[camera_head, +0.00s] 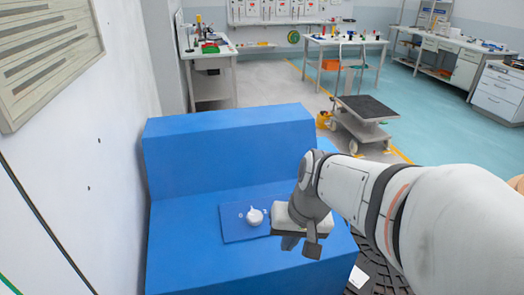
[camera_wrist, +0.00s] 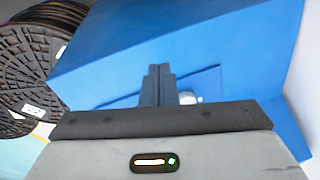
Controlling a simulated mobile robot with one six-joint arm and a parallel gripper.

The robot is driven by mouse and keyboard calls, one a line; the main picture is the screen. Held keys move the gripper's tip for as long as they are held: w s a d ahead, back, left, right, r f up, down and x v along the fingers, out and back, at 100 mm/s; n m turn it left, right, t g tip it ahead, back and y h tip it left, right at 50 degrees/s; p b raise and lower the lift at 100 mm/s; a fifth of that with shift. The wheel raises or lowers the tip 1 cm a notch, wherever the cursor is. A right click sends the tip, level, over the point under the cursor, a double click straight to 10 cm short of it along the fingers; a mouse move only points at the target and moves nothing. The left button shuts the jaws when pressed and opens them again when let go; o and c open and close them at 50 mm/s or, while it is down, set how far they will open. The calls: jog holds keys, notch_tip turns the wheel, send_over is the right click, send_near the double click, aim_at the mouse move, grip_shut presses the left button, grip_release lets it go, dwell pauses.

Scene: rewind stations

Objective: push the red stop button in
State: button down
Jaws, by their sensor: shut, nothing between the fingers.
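No red stop button can be made out in either view; my gripper and wrist may be covering it. A blue stepped console (camera_head: 230,150) has a flat blue panel (camera_head: 232,230) on its lower surface. A white rounded knob (camera_head: 255,216) stands on this panel, and part of it shows in the wrist view (camera_wrist: 188,98). My gripper (camera_wrist: 158,68) has its two dark fingers shut together with nothing between them. It is over the right part of the panel, to the right of the knob in the head view. Whether the fingertips touch the console cannot be told.
A white wall with a slatted panel (camera_head: 48,58) stands close on the left. Large dark reels (camera_wrist: 32,72) are beside the console. A cart (camera_head: 362,115) and workbenches (camera_head: 345,42) stand farther back. Grey floor beyond the console is mostly open.

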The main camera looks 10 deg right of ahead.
jog(key=w+d+r+m+t+y+p, duration=0.2)
jog(key=w+r+m+y+p, duration=0.3)
jog(key=w+m, duration=0.35)
jog(key=w+d+m+t+p, duration=0.4)
jog(key=w+d+m, duration=0.3)
jog(key=d, duration=0.3)
jog(key=shift+w+r+h+p, duration=0.4)
jog(key=shift+w+r+p, duration=0.05)
jog(key=shift+w+p, duration=0.35)
jog(key=shift+f+m, duration=0.15)
jog(key=shift+m, duration=0.1)
jog(key=f+b, duration=0.1)
jog(key=f, duration=0.1)
jog(key=f+b, duration=0.2)
jog(key=w+f+b, duration=0.1)
jog(key=f, duration=0.2)
jog(key=shift+f+b, duration=0.1)
jog(key=shift+b, duration=0.3)
jog(key=shift+w+f+b, duration=0.1)
jog(key=shift+f+b, duration=0.55)
jog(key=shift+b, duration=0.1)
jog(key=shift+f, duration=0.1)
jog(key=shift+f+b, duration=0.3)
jog(key=shift+b, duration=0.4)
